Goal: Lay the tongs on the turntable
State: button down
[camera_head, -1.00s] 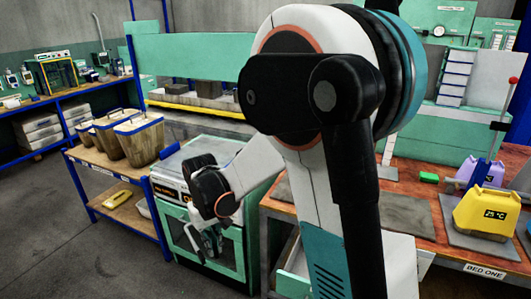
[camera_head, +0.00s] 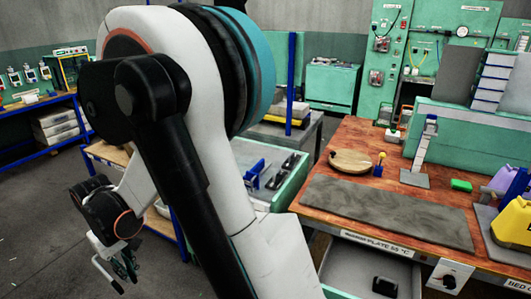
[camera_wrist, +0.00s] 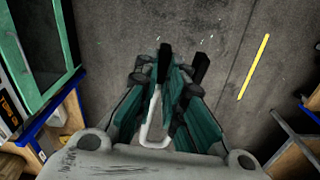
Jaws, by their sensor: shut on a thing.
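My gripper (camera_head: 125,266) hangs low at the left in the head view, over the floor, and is shut on the tongs. The tongs (camera_head: 104,270) are a thin pale metal shape beside the fingers. In the wrist view, their pale U-shaped end (camera_wrist: 153,133) shows between the teal fingers of my gripper (camera_wrist: 181,72); the rest is partly hidden by the fingers. The turntable (camera_head: 350,161) is a round wooden disc on the red-brown bench, well to the right of my gripper.
A yellow-knobbed post (camera_head: 380,165) stands right of the turntable. A grey plate (camera_head: 388,211) lies in front. An open drawer (camera_head: 350,268) juts out below the bench. A green-framed drawer with tools (camera_head: 264,172) is behind my arm. A yellow jug (camera_head: 517,232) stands right.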

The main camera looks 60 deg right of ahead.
aim_at(344, 161)
jog(key=i+z, duration=0.55)
jog(key=i+l+z, duration=0.1)
jog(key=z, duration=0.4)
jog(key=i+z, duration=0.25)
jog(key=z, duration=0.25)
jog(key=i+z, duration=0.2)
jog(key=z, duration=0.3)
